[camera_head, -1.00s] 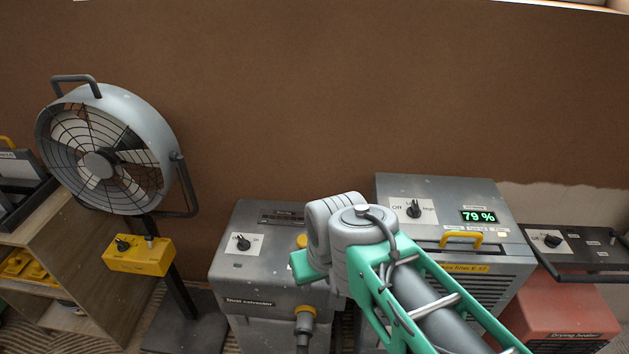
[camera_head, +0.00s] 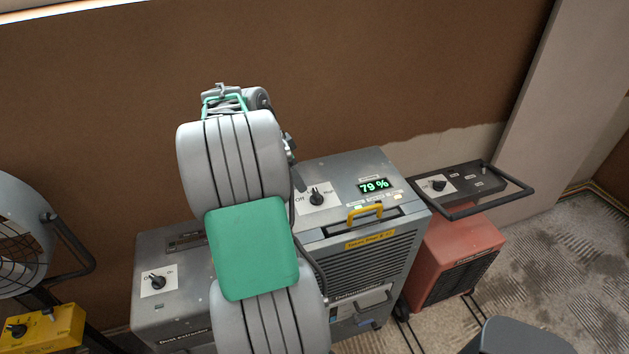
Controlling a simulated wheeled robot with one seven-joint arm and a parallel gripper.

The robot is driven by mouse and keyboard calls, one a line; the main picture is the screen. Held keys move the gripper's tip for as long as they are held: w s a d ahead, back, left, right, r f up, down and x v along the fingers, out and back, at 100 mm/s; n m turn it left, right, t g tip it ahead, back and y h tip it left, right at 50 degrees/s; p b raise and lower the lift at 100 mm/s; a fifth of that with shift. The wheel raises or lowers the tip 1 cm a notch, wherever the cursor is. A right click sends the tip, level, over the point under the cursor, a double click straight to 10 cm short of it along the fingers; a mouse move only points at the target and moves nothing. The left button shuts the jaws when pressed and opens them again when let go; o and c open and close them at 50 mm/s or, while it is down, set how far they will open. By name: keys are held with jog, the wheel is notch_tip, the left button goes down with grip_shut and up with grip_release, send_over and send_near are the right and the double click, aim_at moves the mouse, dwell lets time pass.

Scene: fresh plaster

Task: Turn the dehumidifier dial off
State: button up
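The dehumidifier (camera_head: 400,222) is a grey metal box with a green 79 % display and a yellow handle. Its black dial (camera_head: 317,197) sits on a white plate marked Off at the left and High at the right. The dial's pointer stands roughly upright, between the two labels. My arm rises in front, left of the dial. A small part of my gripper (camera_head: 296,174) seems to show past the arm's edge, just left of the dial plate and apart from the dial. Most of it is hidden behind my arm, so its opening does not show.
A grey dust extractor (camera_head: 170,325) with its own dial stands left, partly behind my arm. A red drying heater (camera_head: 455,255) with a black-handled panel stands right. A fan (camera_head: 22,235) and yellow box (camera_head: 45,330) are far left. Bare floor lies at the right.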

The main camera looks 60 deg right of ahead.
aim_at(317, 192)
jog(key=shift+m+g, duration=0.3)
jog(key=shift+m, duration=0.6)
jog(key=s+d+f, duration=0.1)
jog(key=f, duration=0.1)
jog(key=s+d+f, duration=0.1)
jog(key=s+f, duration=0.1)
jog(key=s+d+f+p, duration=0.1)
jog(key=d+f, duration=0.1)
jog(key=shift+s+f, duration=0.2)
jog(key=shift+f, duration=0.15)
jog(key=shift+d+f, duration=0.15)
jog(key=shift+f, duration=0.3)
jog(key=c, duration=1.4)
